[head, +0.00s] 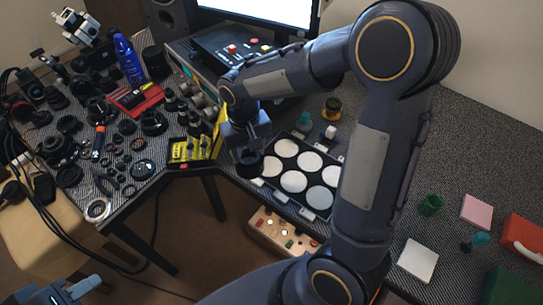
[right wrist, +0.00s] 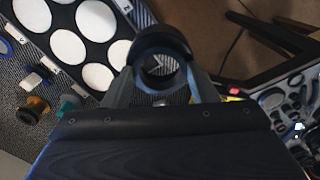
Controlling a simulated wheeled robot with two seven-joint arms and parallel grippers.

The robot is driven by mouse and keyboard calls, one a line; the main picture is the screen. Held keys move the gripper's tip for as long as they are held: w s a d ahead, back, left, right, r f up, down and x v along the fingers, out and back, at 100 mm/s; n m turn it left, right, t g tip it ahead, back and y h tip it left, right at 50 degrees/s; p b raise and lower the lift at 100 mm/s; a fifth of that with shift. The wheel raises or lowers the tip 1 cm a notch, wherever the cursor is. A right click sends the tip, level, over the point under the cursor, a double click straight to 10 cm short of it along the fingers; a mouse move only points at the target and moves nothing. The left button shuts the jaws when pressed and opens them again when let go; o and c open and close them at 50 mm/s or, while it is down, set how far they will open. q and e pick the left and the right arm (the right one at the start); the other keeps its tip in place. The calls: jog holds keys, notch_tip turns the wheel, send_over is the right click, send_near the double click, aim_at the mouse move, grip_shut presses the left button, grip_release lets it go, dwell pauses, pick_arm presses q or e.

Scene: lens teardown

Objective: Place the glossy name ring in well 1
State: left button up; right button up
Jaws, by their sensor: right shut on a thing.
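A black ring (right wrist: 160,42), which I take for the glossy name ring, is shut between the fingers of my right gripper (right wrist: 162,95) in the right wrist view. In the head view the ring (head: 250,163) hangs from my right gripper (head: 246,145) at the left end of the black tray with white round wells (head: 268,186). The tray also shows in the right wrist view (right wrist: 62,52). I cannot read which well is number 1. My left gripper (head: 80,290) shows only partly at the bottom left corner, far from the tray.
A yellow box (head: 186,150) stands left of my right gripper. Many dark lens parts crowd the left table. A small yellow-black part (head: 331,107) and teal pieces lie behind the tray. A control box (head: 283,232) with buttons sits below the table edge. A white pad (head: 418,260) lies at right.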

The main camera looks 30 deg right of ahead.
jog(key=w+d+f, duration=0.1)
jog(key=d+f, duration=0.2)
jog(key=w+d+f+p, duration=0.1)
jog(key=d+f, duration=0.1)
jog(key=f, duration=0.2)
jog(key=w+d+f, duration=0.2)
jog(key=d+f, duration=0.1)
jog(key=shift+d+f, duration=0.25)
jog(key=shift+d, duration=0.1)
jog(key=shift+f, duration=0.3)
jog(key=shift+f, duration=0.15)
jog(key=o, duration=1.3)
jog(key=shift+c, duration=0.2)
